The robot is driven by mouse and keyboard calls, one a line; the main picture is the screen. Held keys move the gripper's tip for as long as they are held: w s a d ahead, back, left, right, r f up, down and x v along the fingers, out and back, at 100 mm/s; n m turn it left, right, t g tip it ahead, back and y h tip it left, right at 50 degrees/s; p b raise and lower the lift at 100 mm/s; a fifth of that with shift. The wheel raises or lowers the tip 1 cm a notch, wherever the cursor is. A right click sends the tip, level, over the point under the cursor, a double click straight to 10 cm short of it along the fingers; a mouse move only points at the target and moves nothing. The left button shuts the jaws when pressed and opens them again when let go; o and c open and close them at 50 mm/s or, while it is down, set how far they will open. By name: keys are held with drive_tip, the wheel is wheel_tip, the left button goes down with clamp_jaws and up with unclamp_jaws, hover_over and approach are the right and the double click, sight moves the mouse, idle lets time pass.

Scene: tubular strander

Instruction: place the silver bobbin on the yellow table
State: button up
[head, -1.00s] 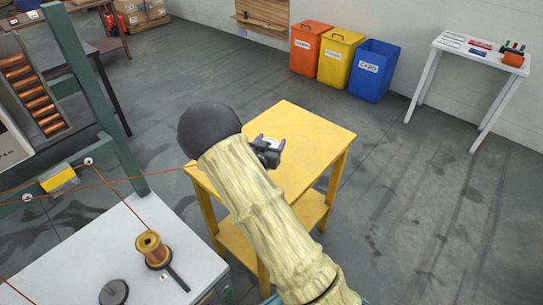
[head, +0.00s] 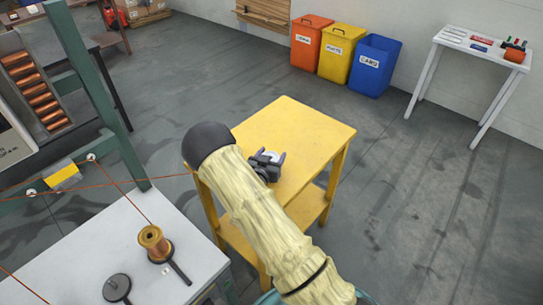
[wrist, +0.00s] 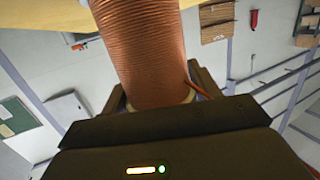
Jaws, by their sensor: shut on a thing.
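My gripper (head: 268,167) is shut on the silver bobbin (wrist: 142,50). The wrist view shows its copper-coloured winding between the fingers, with a pale rim at the near end. In the head view only a small silver-white end of it (head: 271,156) shows between the dark fingertips. The yellow table (head: 290,125) stands below and around the gripper in that view. The gripper is over the table's left part. I cannot tell whether the bobbin touches the top. My forearm hides the table's near left part.
A white bench (head: 95,245) at lower left carries a copper-wound spool (head: 152,242) and a dark disc (head: 116,287). A green machine frame (head: 92,90) stands at left. Orange, yellow and blue bins (head: 375,66) and a white side table (head: 480,48) stand behind. The yellow table's right part is clear.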

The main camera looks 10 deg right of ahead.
drive_tip(key=shift+f, duration=0.1)
drive_tip(key=shift+f, duration=0.2)
drive_tip(key=o, duration=1.5)
drive_tip(key=shift+o, duration=0.2)
drive_tip(key=shift+r, duration=0.1)
drive_tip(key=b+v, duration=0.2)
drive_tip(key=v, duration=1)
